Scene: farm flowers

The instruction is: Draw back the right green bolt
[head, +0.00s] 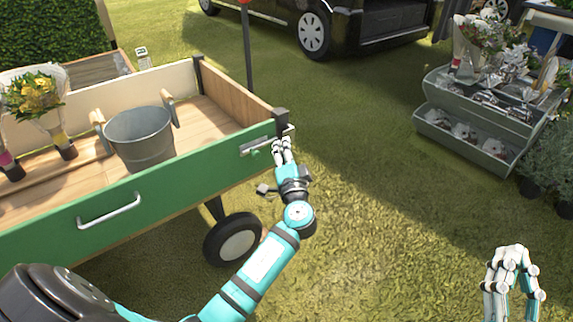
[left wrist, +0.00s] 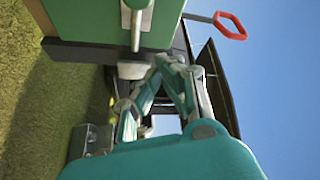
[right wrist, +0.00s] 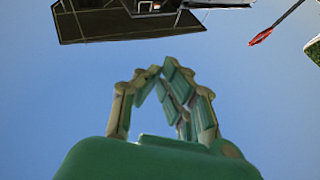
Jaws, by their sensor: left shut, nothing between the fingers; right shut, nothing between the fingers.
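In the left wrist view the bolt (left wrist: 137,25) shows as a metal rod running toward a pale block by the dark corner. My left gripper (head: 283,146) is shut and empty, just right of the bolt near the corner post. Its fingertips (left wrist: 166,66) are beside the rod's end; I cannot tell whether they touch. My right gripper (head: 512,252) is shut and empty at the lower right, away from the cart.
The wooden cart holds a metal bucket (head: 140,138) and flowers (head: 38,95). A white handle (head: 110,211) is on the green panel, and a wheel (head: 233,241) is below. A grey flower stand (head: 470,130) is at the right. Grass between is clear.

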